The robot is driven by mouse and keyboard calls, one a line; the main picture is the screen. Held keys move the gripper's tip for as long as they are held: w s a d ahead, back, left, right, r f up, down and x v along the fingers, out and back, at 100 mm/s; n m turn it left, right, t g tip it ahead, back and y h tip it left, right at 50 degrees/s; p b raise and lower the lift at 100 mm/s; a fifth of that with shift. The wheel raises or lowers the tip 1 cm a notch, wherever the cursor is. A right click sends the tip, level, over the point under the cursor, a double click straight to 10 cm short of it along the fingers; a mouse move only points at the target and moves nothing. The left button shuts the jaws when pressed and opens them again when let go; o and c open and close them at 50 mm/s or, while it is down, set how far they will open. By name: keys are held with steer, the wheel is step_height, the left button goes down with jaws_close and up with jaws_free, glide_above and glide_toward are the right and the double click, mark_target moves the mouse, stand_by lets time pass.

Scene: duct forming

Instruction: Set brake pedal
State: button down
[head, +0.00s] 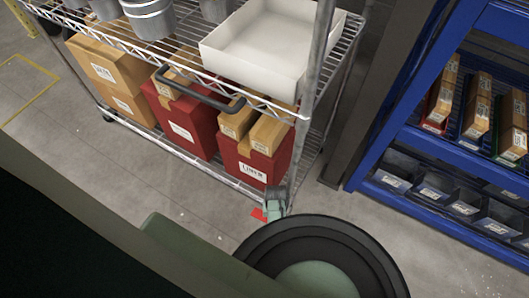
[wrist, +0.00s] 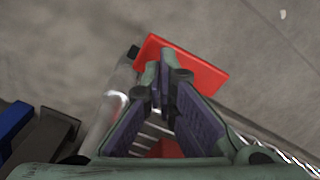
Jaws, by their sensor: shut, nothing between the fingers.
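The brake pedal (head: 259,214) is a small red plate low at the near corner of a wire cart. In the wrist view the red pedal (wrist: 208,72) lies just beyond my fingertips, and the fingers cover part of it. My gripper (wrist: 163,88) is shut with its tips together and nothing between them. The tips overlap the pedal in the picture; I cannot tell whether they touch it. In the head view my gripper (head: 274,208) is at the foot of the cart's corner post, right beside the pedal. My arm hides part of this area.
The wire cart (head: 200,170) carries red bins (head: 190,125), cardboard boxes (head: 110,75), metal buckets (head: 150,15) and a white tray (head: 265,45). A blue shelf rack (head: 440,150) with bins stands at right. Grey floor (head: 90,160) is open at left.

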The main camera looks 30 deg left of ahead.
steer(key=shift+a+f+b, duration=0.1)
steer(key=shift+f+b, duration=1.85)
steer(key=shift+f, duration=0.25)
stand_by(0.8)
steer(key=shift+r, duration=0.1)
steer(key=p, duration=0.1)
steer(key=r+p, duration=0.1)
steer(key=shift+s+r+p, duration=0.2)
steer(key=shift+r+p, duration=0.05)
steer(key=shift+p, duration=0.05)
steer(key=r+p, duration=0.5)
steer(key=shift+w+r, duration=0.2)
steer(key=shift+s+f, duration=0.1)
stand_by(0.5)
